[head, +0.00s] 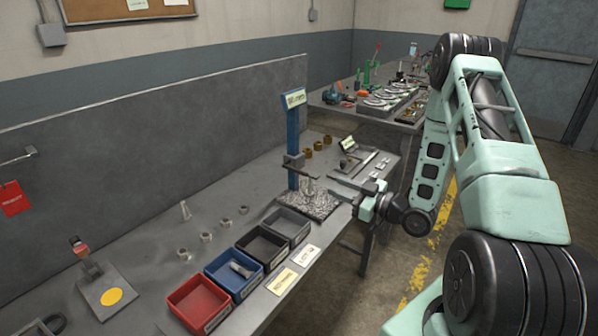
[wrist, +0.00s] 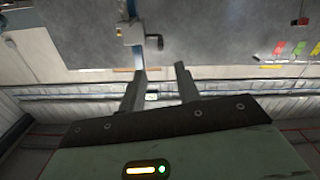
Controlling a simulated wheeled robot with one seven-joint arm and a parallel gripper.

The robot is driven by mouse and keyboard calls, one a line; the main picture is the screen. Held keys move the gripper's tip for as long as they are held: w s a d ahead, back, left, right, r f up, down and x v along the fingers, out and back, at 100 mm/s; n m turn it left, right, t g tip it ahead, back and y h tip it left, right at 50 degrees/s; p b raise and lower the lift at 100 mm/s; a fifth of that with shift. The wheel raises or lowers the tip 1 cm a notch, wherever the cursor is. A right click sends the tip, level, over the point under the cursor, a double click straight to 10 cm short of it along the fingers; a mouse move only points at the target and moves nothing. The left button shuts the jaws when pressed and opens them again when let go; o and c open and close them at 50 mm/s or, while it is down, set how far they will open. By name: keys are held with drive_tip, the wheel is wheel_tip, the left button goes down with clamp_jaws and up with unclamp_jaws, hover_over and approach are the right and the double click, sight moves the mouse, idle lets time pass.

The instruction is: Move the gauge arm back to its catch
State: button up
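The gauge stand has a blue post (head: 293,150) with a label plate at its top, standing on a speckled stone base (head: 322,207). The gauge arm (head: 296,161) is a short dark piece sticking out from the post above the base. In the wrist view the post (wrist: 131,10) and the gauge arm (wrist: 132,34) with a dark knob (wrist: 154,42) appear beyond my fingers. My gripper (head: 357,202) is at the right of the base, apart from the gauge arm. In the wrist view my gripper (wrist: 160,82) has its fingers spread with nothing between them. The catch cannot be made out.
A red bin (head: 188,310), a blue bin (head: 222,285) and two dark bins line the bench's front edge. A tray (head: 350,167) is right of the post. A grey panel (head: 150,150) backs the bench.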

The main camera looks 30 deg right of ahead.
sight(286, 167)
drive_tip(key=p+x, duration=0.3)
drive_tip(key=x, duration=1.2)
drive_tip(key=shift+w+a+f, duration=0.1)
clamp_jaws()
drive_tip(key=shift+p, duration=0.3)
